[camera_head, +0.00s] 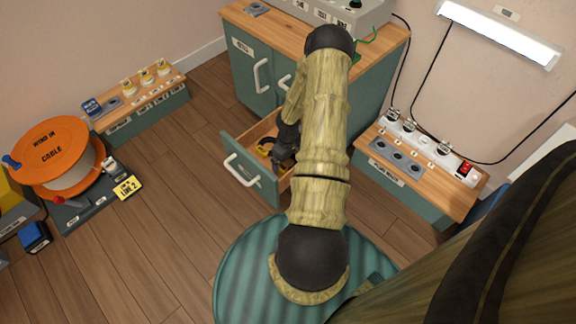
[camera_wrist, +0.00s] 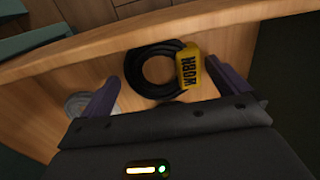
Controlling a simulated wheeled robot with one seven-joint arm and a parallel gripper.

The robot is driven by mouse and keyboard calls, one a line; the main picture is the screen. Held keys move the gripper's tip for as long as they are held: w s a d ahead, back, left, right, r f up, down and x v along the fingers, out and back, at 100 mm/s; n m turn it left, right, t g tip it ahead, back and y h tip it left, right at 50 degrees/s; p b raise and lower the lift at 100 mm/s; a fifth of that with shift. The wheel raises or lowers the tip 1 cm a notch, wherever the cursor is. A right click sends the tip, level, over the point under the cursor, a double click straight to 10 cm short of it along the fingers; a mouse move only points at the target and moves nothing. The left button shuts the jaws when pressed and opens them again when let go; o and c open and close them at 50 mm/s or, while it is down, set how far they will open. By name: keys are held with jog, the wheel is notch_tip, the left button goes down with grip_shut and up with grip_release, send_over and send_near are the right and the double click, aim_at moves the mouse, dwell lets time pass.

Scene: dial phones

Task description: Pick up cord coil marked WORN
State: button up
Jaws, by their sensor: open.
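The cord coil marked WORN (camera_wrist: 150,72) is a black loop with a yellow tag (camera_wrist: 190,70), lying in an open wooden drawer. In the wrist view it sits just ahead of my gripper (camera_wrist: 172,82), between the lines of the two spread fingers. My gripper is open and empty, and I cannot tell whether a finger touches the coil. In the head view the coil's yellow part (camera_head: 265,147) shows inside the drawer (camera_head: 250,172), beside my gripper (camera_head: 280,155). My arm hides part of the drawer.
A grey round coil (camera_wrist: 78,104) lies in the drawer by the left finger. The drawer's wooden wall (camera_wrist: 60,62) rises close beyond the coil. A teal cabinet (camera_head: 243,75) stands behind. An orange cable reel (camera_head: 55,150) is at the left, with clear floor between.

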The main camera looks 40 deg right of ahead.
dwell(0.5)
jog(key=c, duration=0.9)
jog(key=shift+c, duration=0.2)
notch_tip(320, 180, up, 10)
jog(key=p, duration=0.6)
jog(key=shift+p, duration=0.3)
